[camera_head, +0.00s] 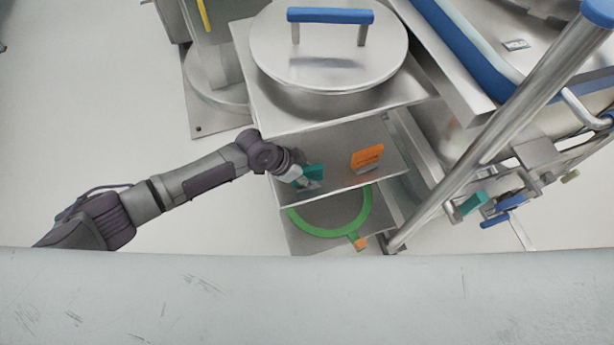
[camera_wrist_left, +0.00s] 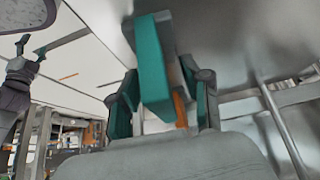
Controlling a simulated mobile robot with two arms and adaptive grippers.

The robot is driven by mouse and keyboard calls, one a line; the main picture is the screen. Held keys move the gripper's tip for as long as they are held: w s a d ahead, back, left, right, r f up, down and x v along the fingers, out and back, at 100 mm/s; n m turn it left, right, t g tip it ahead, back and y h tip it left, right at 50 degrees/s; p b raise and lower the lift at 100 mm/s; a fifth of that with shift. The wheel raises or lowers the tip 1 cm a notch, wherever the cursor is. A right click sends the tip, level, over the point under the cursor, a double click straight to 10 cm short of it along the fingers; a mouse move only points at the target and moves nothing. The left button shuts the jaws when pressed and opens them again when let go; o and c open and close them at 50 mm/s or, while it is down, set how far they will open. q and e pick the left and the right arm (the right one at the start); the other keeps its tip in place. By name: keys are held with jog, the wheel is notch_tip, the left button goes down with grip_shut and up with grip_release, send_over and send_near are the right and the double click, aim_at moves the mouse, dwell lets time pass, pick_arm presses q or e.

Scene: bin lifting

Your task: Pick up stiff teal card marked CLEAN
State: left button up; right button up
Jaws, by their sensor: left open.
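The teal card (camera_head: 314,172) stands on the middle shelf of the steel cart, near its left end. No lettering on it can be read. My left gripper (camera_head: 304,182) reaches in from the left and is right at the card. In the left wrist view the teal card (camera_wrist_left: 153,70) stands up between the two spread fingers of the left gripper (camera_wrist_left: 162,105). The gripper is open; whether a finger touches the card cannot be told. What looks like my right gripper (camera_wrist_left: 30,50) shows small at the left of the wrist view, its jaws unclear.
An orange card (camera_head: 367,157) stands right of the teal one on the same shelf (camera_head: 335,150). The top shelf with a lidded steel pot (camera_head: 328,50) is above. A green ring (camera_head: 335,228) lies on the lower shelf. A slanted steel post (camera_head: 480,145) stands to the right.

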pick_arm(q)
jog(key=shift+w+d+f, duration=0.15)
jog(key=shift+d+f, duration=0.4)
jog(key=shift+d, duration=0.05)
jog(key=shift+c, duration=0.3)
jog(key=c, duration=0.8)
grip_shut()
jog(key=shift+r, duration=0.15)
